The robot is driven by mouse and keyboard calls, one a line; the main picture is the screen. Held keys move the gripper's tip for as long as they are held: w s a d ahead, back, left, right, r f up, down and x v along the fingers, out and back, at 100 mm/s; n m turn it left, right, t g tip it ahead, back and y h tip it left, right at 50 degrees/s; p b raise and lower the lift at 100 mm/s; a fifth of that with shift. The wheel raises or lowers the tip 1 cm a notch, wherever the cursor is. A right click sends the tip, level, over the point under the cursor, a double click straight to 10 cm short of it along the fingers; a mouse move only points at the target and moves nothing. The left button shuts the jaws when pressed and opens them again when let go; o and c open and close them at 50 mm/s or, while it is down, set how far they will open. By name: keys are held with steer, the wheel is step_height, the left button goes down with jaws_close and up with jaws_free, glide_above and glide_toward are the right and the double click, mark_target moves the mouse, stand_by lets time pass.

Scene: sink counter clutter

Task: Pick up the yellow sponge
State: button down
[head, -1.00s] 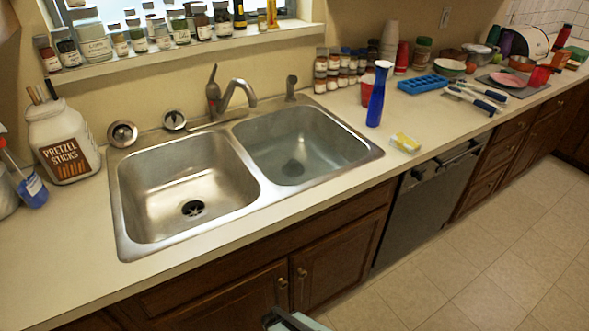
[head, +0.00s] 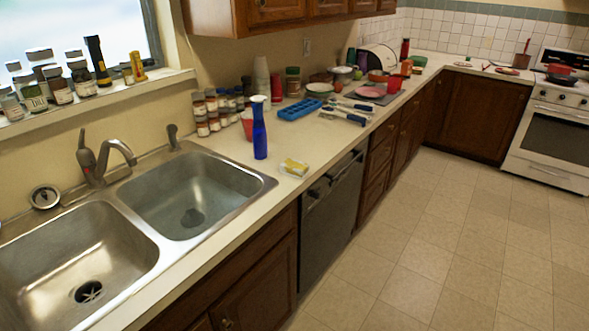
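A small yellow and white block, which looks like the yellow sponge (head: 294,167), lies on the counter to the right of the double sink, near the counter's front edge. A blue spray bottle (head: 260,130) with a white top stands upright just left of the sponge, apart from it. Nothing covers the sponge. My gripper is not in view.
The double sink (head: 140,229) with its faucet (head: 104,160) lies left of the bottle. Behind are spice jars (head: 208,113), a red cup (head: 247,124) and a blue ice tray (head: 300,109). Counter (head: 322,155) right of the sponge is clear. A dishwasher (head: 330,215) is below.

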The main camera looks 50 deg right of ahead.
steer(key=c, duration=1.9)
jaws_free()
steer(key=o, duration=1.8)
